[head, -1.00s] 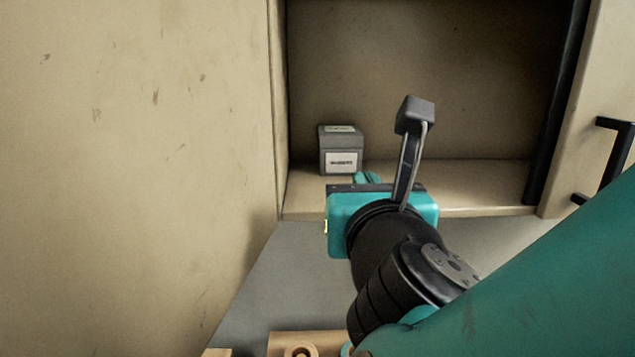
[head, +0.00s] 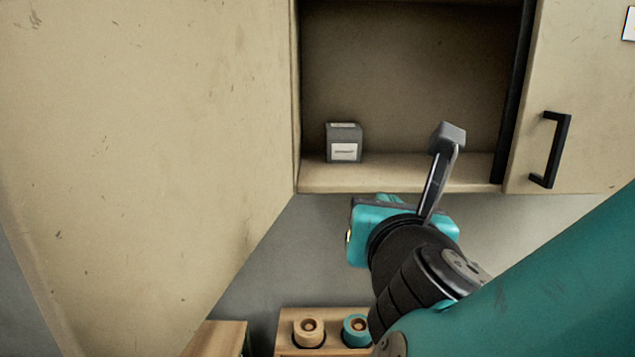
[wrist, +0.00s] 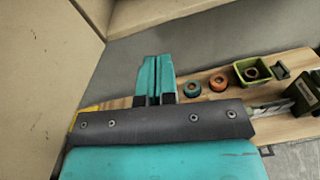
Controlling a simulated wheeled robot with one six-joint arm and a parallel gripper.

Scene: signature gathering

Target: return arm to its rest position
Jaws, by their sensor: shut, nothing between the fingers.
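My gripper (wrist: 157,78) is shut and empty in the wrist view, its two teal fingers pressed together. In the head view my gripper (head: 388,200) is in front of and just below the cabinet's shelf edge, mostly hidden behind its own teal housing. My teal and black arm reaches in from the lower right. No object is held.
An open cabinet (head: 400,172) holds a small grey labelled box (head: 344,143). Its open door (head: 150,150) fills the left; a closed door with a black handle (head: 550,150) is at right. Below, a wooden board (wrist: 220,100) carries ring-shaped items and a green bin (wrist: 262,72).

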